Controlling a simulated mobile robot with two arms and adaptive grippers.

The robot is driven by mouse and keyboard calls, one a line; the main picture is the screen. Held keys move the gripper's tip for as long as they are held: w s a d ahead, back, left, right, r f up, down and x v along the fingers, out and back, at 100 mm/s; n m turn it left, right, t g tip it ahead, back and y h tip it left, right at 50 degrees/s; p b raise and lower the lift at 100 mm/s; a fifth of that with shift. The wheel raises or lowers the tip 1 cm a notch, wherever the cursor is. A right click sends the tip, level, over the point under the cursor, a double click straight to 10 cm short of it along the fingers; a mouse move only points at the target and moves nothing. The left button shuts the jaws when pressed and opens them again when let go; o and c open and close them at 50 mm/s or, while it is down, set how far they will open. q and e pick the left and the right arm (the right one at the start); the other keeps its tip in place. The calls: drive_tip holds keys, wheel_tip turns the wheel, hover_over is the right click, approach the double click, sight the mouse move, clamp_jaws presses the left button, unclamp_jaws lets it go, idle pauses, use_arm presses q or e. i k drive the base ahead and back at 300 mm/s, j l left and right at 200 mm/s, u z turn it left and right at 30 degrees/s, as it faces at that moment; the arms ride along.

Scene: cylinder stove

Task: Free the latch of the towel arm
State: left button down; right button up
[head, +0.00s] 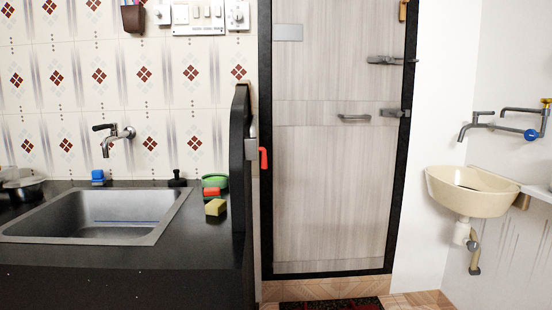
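A red handle-like piece (263,158) sticks out at the right edge of the dark upright panel (239,190) at the end of the counter. A small grey metal plate (250,148) sits beside it on the panel. The red piece may be the latch, but it is too small to tell how it sits or whether it is fastened. I cannot make out a towel arm clearly. Neither of my grippers is in view.
A counter with a steel sink (100,215) fills the left. A green bowl (221,181) and yellow sponge (215,207) lie near the panel. A closed door (335,190) stands behind, a cream washbasin (470,190) at right. Floor shows before the door.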

sight(264, 160)
drive_tip(key=i+l+u, duration=0.1)
drive_tip(key=i+l, duration=0.3)
drive_tip(key=i+l+u, duration=0.15)
drive_tip(key=i+l, duration=0.25)
drive_tip(key=l, duration=0.2)
